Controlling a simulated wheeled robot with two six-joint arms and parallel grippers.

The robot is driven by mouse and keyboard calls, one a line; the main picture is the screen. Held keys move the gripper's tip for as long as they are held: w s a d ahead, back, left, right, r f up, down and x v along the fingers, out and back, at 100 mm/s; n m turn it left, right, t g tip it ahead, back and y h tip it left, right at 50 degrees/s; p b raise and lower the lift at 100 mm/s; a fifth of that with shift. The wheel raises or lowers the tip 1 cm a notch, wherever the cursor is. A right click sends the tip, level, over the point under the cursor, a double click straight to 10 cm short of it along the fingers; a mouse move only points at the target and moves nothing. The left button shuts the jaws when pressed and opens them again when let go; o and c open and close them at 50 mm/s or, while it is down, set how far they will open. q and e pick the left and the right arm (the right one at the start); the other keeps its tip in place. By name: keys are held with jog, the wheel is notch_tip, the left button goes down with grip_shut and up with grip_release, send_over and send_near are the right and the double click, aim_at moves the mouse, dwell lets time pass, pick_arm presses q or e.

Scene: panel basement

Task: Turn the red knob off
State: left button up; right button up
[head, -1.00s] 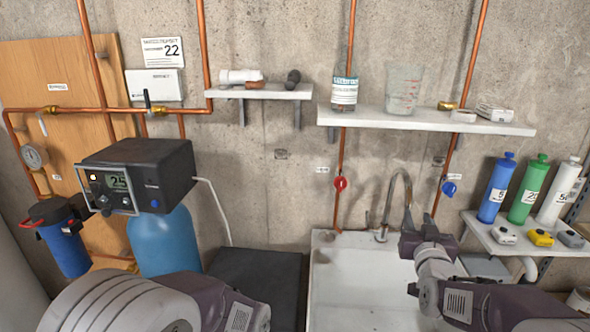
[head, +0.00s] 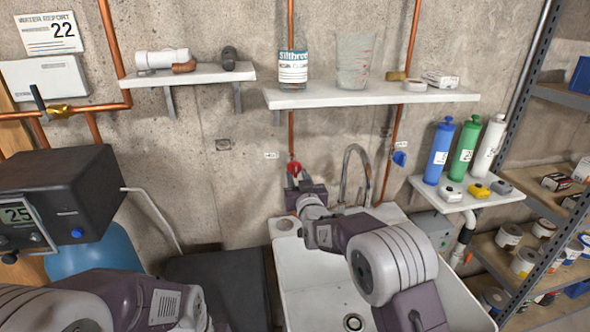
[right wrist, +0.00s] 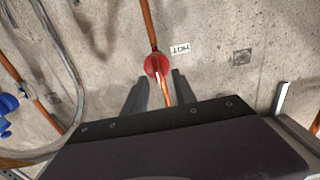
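The red knob (head: 294,168) sits on a copper pipe against the concrete wall, above the sink's back left. It also shows in the right wrist view (right wrist: 156,65), with an upside-down HOT label (right wrist: 181,48) beside it. My right gripper (head: 299,183) is raised just in front of the knob. In the right wrist view its two dark fingers (right wrist: 158,84) are apart, with the knob at or just beyond the tips and between them in the picture. I cannot tell whether they touch it. My left arm shows at the lower left, but its gripper is out of view.
A blue knob (head: 400,158) is on another pipe to the right. The curved faucet (head: 347,160) stands close to the right gripper. A white shelf (head: 375,95) hangs above, over the white sink (head: 310,285). A metal rack (head: 500,170) stands at the right.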

aim_at(295, 169)
jog(key=shift+w+d+r+p, duration=0.1)
jog(key=shift+w+p, duration=0.05)
jog(key=shift+w, duration=0.45)
jog(key=shift+w+r+p, duration=0.1)
jog(key=shift+w+p, duration=0.05)
jog(key=shift+w, duration=0.45)
jog(key=shift+w+a+f, duration=0.15)
jog(key=shift+w+a, duration=0.05)
jog(key=shift+w, duration=0.05)
jog(key=shift+d, duration=0.1)
grip_shut()
pick_arm(q)
jog(key=shift+s+d+r, duration=0.15)
jog(key=shift+r, duration=0.4)
pick_arm(e)
jog(key=shift+s, duration=0.1)
